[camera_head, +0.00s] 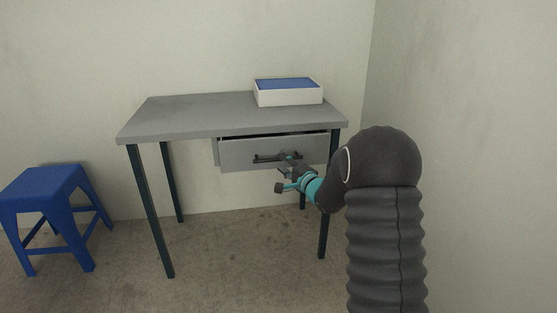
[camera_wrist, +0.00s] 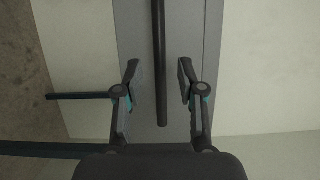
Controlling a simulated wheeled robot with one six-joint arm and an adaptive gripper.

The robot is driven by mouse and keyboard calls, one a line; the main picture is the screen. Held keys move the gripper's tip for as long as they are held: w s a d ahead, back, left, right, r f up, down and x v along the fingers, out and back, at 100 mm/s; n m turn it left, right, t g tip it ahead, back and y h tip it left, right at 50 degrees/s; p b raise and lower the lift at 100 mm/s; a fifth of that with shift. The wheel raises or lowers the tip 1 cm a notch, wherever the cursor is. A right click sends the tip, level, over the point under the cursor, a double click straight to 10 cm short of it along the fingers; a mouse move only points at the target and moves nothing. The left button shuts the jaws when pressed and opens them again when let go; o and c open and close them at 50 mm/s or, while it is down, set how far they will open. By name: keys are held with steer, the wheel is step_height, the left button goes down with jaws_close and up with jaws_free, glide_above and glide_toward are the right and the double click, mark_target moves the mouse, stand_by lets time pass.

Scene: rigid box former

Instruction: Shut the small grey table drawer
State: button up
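The small grey drawer (camera_head: 236,158) hangs under the right part of the grey table (camera_head: 190,112). It stands partly out, with a dark gap along its top edge. A dark bar handle (camera_head: 262,160) crosses its front. My gripper (camera_head: 283,173) is at the drawer front, by the right part of the handle. In the wrist view my gripper (camera_wrist: 158,68) is open, and the handle (camera_wrist: 160,40) runs between its two fingers, apart from both. The drawer front (camera_wrist: 205,35) fills the middle behind. I cannot tell how deep the fingers reach around the handle.
A white box with a blue top (camera_head: 287,97) sits at the table's back right. A blue stool (camera_head: 45,185) stands left of the table. Dark table legs (camera_head: 150,215) stand near the drawer. Walls lie behind and to the right. The floor in front is clear.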

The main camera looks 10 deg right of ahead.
mark_target(279, 160)
steer(key=shift+x, duration=1.9)
jaws_close()
